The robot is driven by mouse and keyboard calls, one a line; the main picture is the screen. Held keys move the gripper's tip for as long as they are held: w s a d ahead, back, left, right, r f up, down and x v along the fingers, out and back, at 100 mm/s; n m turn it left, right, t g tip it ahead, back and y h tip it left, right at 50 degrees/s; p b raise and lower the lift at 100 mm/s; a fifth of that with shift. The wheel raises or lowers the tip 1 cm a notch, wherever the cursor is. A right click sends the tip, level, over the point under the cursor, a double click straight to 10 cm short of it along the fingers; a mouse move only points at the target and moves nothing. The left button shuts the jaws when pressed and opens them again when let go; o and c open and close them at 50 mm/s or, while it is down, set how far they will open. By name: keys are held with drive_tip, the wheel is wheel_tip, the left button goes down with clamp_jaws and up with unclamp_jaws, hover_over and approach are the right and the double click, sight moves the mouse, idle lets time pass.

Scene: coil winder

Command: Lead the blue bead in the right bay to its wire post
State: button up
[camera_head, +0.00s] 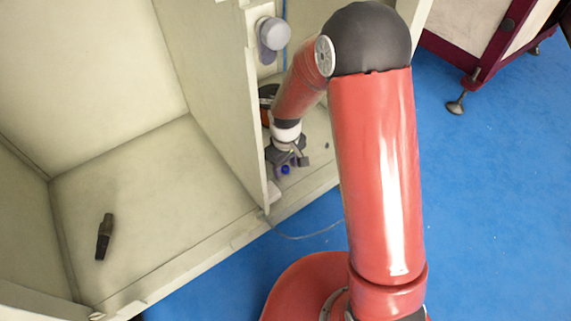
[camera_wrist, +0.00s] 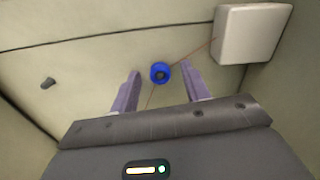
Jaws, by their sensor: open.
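The blue bead (camera_wrist: 160,72) is a small ring with a dark centre. In the wrist view it lies between and slightly beyond the fingertips of my gripper (camera_wrist: 160,76), which is open with a gap on both sides of the bead. A thin brown wire runs from the bead to a pale block (camera_wrist: 252,33) at upper right, and another stretch runs down toward my gripper. A short dark peg (camera_wrist: 48,83) stands at left; I cannot tell if it is the wire post. In the head view the bead (camera_head: 285,170) shows just below my gripper (camera_head: 287,160) in the right bay.
A partition (camera_head: 215,90) divides the right bay from the left bay, where a dark tool (camera_head: 104,237) lies on the floor. A grey rounded fitting (camera_head: 274,35) is on the wall above my gripper. A dark red-framed cabinet (camera_head: 480,50) stands at far right.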

wheel_tip(320, 180, up, 8)
drive_tip(key=shift+f+p, duration=0.1)
drive_tip(key=shift+p, duration=0.85)
drive_tip(key=s+d+r+m+t+p, duration=0.1)
drive_tip(key=s+d+r+m+p, duration=0.2)
drive_tip(key=r, duration=0.6)
drive_tip(key=s+d+r+m+t+p, duration=0.15)
drive_tip(key=s+d+r, duration=0.3)
drive_tip(key=r, duration=0.45)
drive_tip(key=s+d+r+m+t+p, duration=0.1)
drive_tip(key=s+d+r+p, duration=0.25)
drive_tip(key=r, duration=0.55)
drive_tip(key=s+d+r+m+t+p, duration=0.2)
drive_tip(key=s+r, duration=0.4)
drive_tip(key=s, duration=0.3)
drive_tip(key=shift+d+m+p, duration=0.35)
drive_tip(key=shift+p, duration=0.1)
